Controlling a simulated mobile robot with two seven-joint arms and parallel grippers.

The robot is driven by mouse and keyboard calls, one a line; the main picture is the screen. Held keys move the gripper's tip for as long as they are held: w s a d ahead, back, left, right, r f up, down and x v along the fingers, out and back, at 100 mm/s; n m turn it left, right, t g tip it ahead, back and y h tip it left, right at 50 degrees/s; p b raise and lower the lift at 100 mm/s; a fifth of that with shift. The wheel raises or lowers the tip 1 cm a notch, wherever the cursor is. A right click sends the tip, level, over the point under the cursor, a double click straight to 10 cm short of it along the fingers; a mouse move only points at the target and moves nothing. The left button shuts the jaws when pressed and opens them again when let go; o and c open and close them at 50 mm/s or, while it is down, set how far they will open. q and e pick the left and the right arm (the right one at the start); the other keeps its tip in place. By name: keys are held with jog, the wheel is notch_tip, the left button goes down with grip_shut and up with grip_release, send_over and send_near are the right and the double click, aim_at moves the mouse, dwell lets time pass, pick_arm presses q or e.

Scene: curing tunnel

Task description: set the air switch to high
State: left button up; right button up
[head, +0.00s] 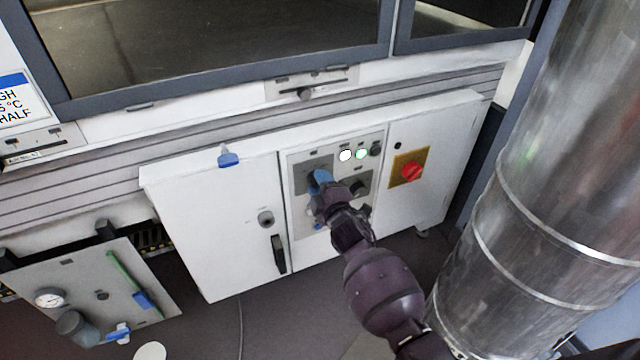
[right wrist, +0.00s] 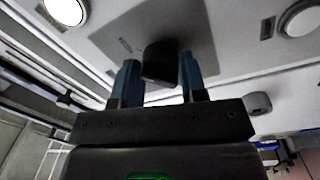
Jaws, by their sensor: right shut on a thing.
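My right gripper (head: 319,178) reaches to the upper left of the control panel on the white cabinet. In the right wrist view, its two blue fingers (right wrist: 159,72) stand on either side of a black switch knob (right wrist: 160,58) and are shut on it. The knob sits on a dark grey plate (right wrist: 197,38) with small marks that I cannot read, so its setting is unclear. In the head view the gripper hides the knob, and part of the plate (head: 312,162) shows. My left gripper is not in view.
A second dark knob (head: 358,187) is right of the gripper, below white (head: 345,155) and green (head: 362,154) lamps. A red switch (head: 411,171) on yellow is further right. A large metal duct (head: 560,170) stands at the right. A valve panel (head: 85,285) is lower left.

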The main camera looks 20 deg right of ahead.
jog(key=shift+f, duration=0.1)
jog(key=o, duration=0.9)
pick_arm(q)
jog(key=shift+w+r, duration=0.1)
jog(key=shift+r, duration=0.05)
pick_arm(e)
jog(key=shift+s, duration=0.1)
pick_arm(q)
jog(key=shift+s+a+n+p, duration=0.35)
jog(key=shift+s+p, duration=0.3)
jog(key=shift+p, duration=0.45)
pick_arm(e)
jog(key=s, duration=1)
jog(key=shift+s+f, duration=0.25)
jog(key=shift+s, duration=0.05)
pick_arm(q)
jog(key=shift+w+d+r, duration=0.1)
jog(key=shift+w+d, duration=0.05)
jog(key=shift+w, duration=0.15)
pick_arm(e)
jog(key=shift+d, duration=0.1)
